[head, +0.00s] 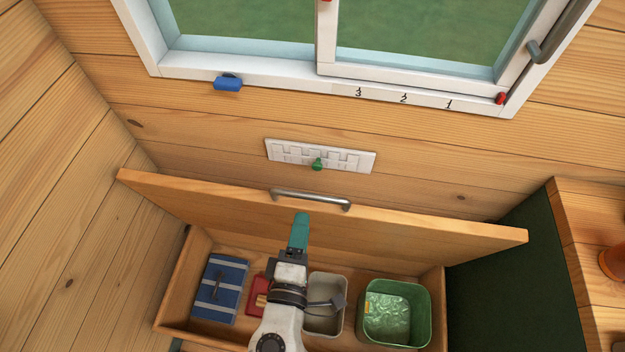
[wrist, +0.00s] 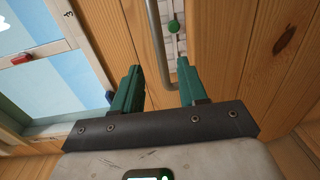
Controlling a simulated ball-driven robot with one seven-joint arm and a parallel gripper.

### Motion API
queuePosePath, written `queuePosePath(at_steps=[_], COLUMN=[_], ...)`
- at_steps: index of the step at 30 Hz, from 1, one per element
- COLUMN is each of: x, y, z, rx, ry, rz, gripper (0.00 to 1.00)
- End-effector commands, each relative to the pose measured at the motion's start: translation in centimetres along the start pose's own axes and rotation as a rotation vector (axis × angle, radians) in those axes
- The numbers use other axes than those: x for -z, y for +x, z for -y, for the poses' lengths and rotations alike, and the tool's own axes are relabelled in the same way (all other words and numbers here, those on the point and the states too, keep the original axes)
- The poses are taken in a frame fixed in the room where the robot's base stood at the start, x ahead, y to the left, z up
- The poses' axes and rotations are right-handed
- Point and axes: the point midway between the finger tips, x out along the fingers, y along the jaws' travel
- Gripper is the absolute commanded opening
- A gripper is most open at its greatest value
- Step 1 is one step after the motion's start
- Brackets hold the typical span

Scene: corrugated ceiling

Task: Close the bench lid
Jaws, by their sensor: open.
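The bench lid (head: 415,235) is raised, its broad wooden face standing over the back of the open bench box (head: 170,290). The lid's metal handle (head: 311,199) is on its top edge. My gripper (head: 300,220) is in front of the lid, just below the handle in the head view, where one teal finger shows clearly. In the wrist view my gripper (wrist: 160,70) has its two teal fingers spread apart. The handle (wrist: 158,45) appears between and beyond the fingertips there. I cannot tell whether they touch it.
The box holds a blue striped book (head: 219,288), a red item (head: 258,296), a pale bin (head: 323,318) and a green bin (head: 421,312). A white wall plate with a green knob (head: 317,164) is behind the lid. A dark green panel (head: 520,280) stands right.

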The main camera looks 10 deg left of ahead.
Motion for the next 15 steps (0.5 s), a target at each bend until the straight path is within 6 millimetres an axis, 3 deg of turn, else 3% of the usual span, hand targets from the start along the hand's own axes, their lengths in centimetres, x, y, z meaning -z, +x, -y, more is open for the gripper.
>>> queuePosePath(at_steps=[15], x=[-0.2], y=[8.5], z=[-0.1], rx=[0.001], ry=[0.003], rz=[0.007], gripper=[0.42])
